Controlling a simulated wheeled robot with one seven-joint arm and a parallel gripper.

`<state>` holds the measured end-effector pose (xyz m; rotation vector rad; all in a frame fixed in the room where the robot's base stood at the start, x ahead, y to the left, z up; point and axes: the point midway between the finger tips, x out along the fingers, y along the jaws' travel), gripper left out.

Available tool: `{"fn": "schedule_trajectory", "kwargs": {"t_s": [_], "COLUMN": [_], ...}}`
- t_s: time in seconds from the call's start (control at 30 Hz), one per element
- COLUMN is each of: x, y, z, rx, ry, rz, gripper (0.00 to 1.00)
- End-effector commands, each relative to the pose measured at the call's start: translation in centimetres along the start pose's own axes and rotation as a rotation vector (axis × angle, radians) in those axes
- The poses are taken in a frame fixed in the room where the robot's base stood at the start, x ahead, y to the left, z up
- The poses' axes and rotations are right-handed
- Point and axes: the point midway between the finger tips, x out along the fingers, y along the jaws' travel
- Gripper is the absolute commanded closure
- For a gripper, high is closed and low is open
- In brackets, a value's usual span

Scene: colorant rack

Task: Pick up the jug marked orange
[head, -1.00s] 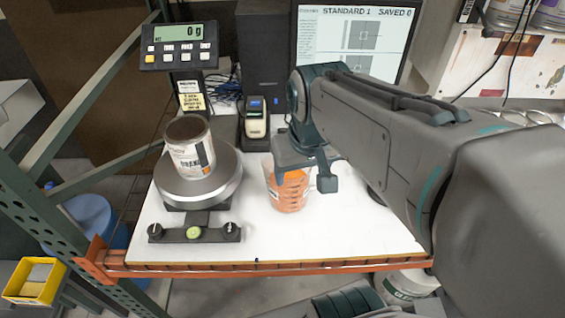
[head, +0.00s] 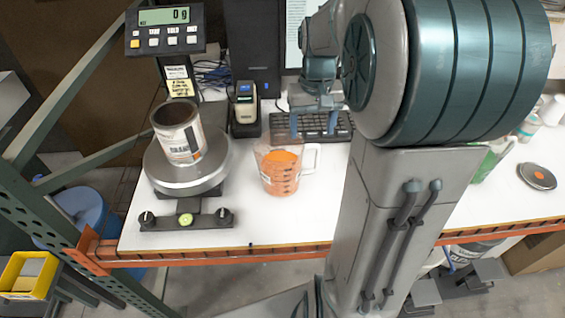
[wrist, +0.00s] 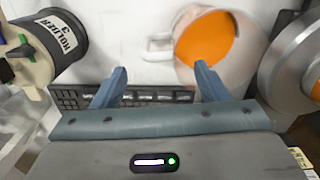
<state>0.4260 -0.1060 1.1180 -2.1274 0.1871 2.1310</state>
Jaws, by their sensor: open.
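The clear jug with orange contents (head: 280,176) stands upright on the white table (head: 250,222), right of the scale. Its handle points right in the head view; any marking is too small to read. In the wrist view the jug (wrist: 222,75) is at upper right, with its handle on its left. My gripper (head: 313,126) is open and empty, behind the jug and near the keyboard in the head view. In the wrist view my gripper's fingers (wrist: 161,72) point towards the handle side, apart from the jug as far as I can tell.
A paint can (head: 180,133) stands on the round scale (head: 185,177) to the left. A keyboard (head: 325,126) lies behind the jug. A small handheld device (head: 246,105) stands in a dock.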

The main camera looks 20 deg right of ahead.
Motion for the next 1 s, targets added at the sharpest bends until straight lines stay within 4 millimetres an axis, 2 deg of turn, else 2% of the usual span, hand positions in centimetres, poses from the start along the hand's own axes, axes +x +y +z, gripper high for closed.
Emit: {"fn": "schedule_trajectory", "kwargs": {"t_s": [0.1, 0.27, 0.6, 0.87, 0.9, 1.0], "x": [1.4, 2.3, 6.7, 7.0, 7.0, 7.0], "y": [0.0, 0.1, 0.7, 0.7, 0.7, 0.7], "z": [0.0, 0.0, -0.1, -0.2, -0.2, -0.2], "rx": [0.000, 0.000, 0.000, 0.000, 0.000, 0.000], "ry": [-0.001, -0.001, -0.001, 0.002, 0.002, 0.002], "rz": [0.000, 0.000, 0.000, 0.001, 0.001, 0.001], "gripper": [0.32, 0.32, 0.32, 0.32, 0.38, 0.65]}}
